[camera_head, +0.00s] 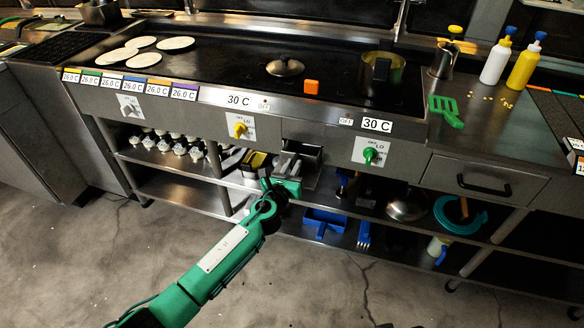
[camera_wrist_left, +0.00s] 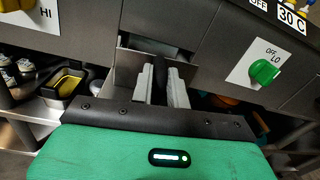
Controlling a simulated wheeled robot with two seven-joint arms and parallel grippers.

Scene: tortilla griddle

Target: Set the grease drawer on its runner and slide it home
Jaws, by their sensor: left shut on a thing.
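The grease drawer (camera_head: 311,160) is a grey steel box at the front of the griddle, below the dark slot (camera_head: 303,132) in its front panel. It sticks out from the front, and its near end is partly hidden by my gripper. My left gripper (camera_head: 288,170) is shut on the drawer at its near side. In the left wrist view, the fingers (camera_wrist_left: 161,88) are closed together in front of the opening, around a dark part that looks like the handle. The runner is hidden, so I cannot tell whether the drawer rests on it. My right gripper is not in view.
A yellow-lined container (camera_head: 257,161) stands left of the drawer. A yellow knob (camera_head: 239,130) and a green knob (camera_head: 370,155) flank the slot. The floor in front is clear.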

